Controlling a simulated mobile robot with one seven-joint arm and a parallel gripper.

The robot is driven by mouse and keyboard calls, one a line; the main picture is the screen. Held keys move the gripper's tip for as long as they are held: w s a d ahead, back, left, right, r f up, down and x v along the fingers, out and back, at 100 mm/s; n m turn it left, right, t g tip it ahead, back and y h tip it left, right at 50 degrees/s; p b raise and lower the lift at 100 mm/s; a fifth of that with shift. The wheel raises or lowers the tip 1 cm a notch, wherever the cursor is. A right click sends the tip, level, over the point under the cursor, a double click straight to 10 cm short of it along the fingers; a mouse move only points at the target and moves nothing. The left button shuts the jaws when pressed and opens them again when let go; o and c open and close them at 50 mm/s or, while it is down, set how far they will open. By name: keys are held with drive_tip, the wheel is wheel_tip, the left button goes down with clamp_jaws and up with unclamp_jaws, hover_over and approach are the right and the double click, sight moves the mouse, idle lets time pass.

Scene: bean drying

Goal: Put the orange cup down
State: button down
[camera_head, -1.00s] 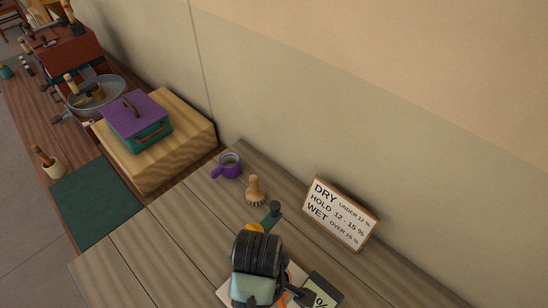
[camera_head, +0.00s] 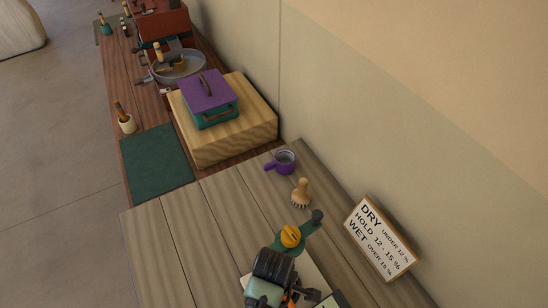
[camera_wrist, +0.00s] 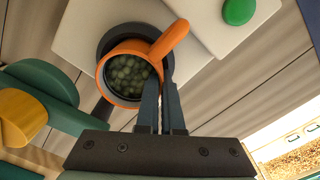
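The orange cup (camera_wrist: 110,62), holding greenish beans, is in the wrist view with its handle pointing up and right. My gripper (camera_wrist: 160,75) has its two dark fingers close together at the cup's right wall, near the handle, and appears shut on it. The cup is over a dark round pad (camera_wrist: 112,37) on a pale device (camera_wrist: 75,30); I cannot tell whether it touches the pad. In the head view my arm hides most of the cup; only bits of orange (camera_head: 290,296) show beside my gripper.
A green stand with a yellow knob (camera_head: 291,236) is close by. A brush (camera_head: 301,193), a purple cup (camera_head: 281,162) and a sign (camera_head: 380,238) stand along the wall side. A purple-lidded box (camera_head: 208,92) sits on a wooden block. The table's left part (camera_head: 190,230) is clear.

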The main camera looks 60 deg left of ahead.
drive_tip(key=shift+f, duration=0.2)
drive_tip(key=shift+f, duration=0.15)
drive_tip(key=c, duration=1)
unclamp_jaws()
drive_tip(key=shift+c, duration=0.2)
